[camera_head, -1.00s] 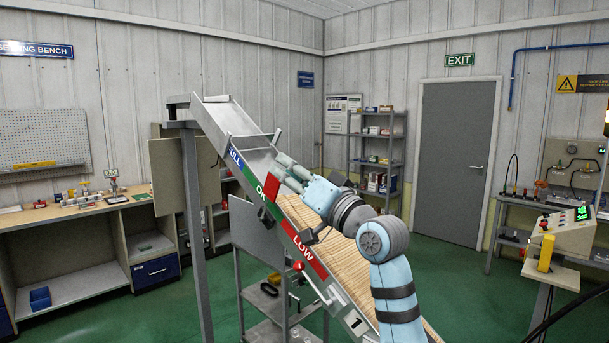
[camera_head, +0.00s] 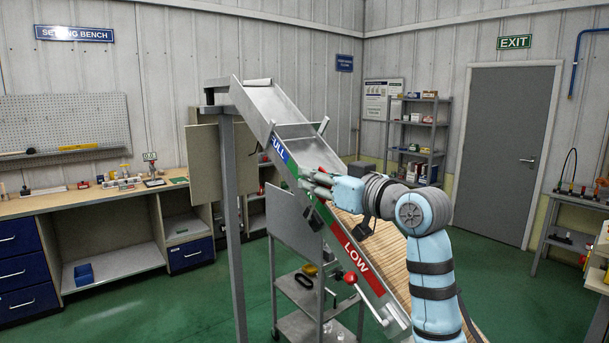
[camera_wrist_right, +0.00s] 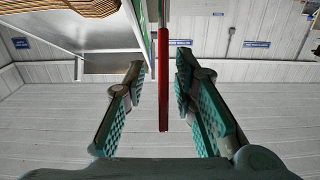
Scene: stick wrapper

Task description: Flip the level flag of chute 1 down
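The sloped chute (camera_head: 258,105) carries a blue FULL band (camera_head: 279,148), a green band largely hidden by my right gripper, and a red LOW band (camera_head: 355,252). In the right wrist view the red level flag (camera_wrist_right: 163,85) shows nearly edge-on as a thin bar between the two fingers. My right gripper (camera_wrist_right: 160,90) is open around it, with a gap on each side. In the head view this gripper (camera_head: 312,183) lies over the chute's green band, and the flag is mostly hidden there. My left gripper is not in view.
A red knob on a lever (camera_head: 350,277) sticks out below the LOW band. A grey cart (camera_head: 300,290) stands under the chute. A workbench (camera_head: 95,203) is at left, and shelves (camera_head: 418,135) and a grey door (camera_head: 505,150) are behind. Sticks fill the chute's lower part (camera_head: 385,245).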

